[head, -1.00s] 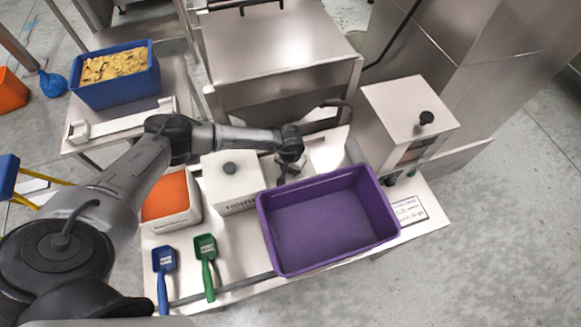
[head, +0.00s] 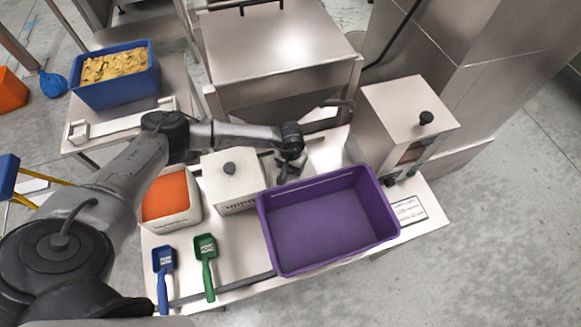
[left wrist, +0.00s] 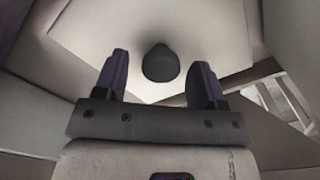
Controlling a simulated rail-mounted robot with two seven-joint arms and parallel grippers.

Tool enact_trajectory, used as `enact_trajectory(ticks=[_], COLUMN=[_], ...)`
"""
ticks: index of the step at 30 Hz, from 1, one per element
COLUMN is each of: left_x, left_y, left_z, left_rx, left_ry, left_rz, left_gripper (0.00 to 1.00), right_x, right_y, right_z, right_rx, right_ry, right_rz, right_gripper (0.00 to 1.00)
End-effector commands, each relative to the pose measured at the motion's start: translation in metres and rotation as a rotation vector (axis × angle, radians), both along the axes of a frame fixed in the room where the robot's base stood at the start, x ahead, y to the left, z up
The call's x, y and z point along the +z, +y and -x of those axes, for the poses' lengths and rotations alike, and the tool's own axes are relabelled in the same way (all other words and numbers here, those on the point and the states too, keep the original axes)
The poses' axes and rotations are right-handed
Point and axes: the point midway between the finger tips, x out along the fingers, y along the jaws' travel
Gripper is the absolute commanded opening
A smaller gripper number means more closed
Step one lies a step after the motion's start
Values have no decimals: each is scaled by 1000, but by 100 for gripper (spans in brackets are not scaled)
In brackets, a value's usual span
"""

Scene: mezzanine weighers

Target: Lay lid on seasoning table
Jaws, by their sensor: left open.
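My left gripper (head: 284,168) is open above the seasoning table, behind the purple tub. In the left wrist view, a pale flat lid (left wrist: 215,35) with a round black knob (left wrist: 160,64) lies beyond the fingers. The knob appears between the two open fingertips, but I cannot tell contact. The head view does not show clearly which lid this is, as my wrist covers part of the area. The pale seasoning table (head: 232,262) carries a white lidded box (head: 234,190) left of my gripper and an open bin of orange seasoning (head: 170,197). My right gripper is not in view.
The purple tub (head: 383,200) stands close in front of my gripper. A blue scoop (head: 163,262) and a green scoop (head: 206,250) lie at front left. A steel box with a knob (head: 405,110) stands at right. A blue crate of chips (head: 115,92) is farther left.

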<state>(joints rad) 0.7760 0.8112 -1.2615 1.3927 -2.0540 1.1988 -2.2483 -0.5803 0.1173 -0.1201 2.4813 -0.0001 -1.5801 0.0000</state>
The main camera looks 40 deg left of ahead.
Motion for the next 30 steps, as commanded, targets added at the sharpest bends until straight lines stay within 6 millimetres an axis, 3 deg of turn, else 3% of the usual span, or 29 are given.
enact_trajectory(ticks=[6,15,21,30], left_x=[44,89,103,105], left_y=[1,1,0,1], left_z=[-1,0,0,0], left_rx=[-2,-2,-2,-1], left_ry=[-4,-2,-2,0], left_rz=[-1,-2,-2,-1], left_gripper=[64,64,64,64], right_x=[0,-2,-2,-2], right_y=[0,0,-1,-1], right_z=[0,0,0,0], right_rx=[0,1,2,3], right_ry=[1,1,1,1], right_rz=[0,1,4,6], right_gripper=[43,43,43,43])
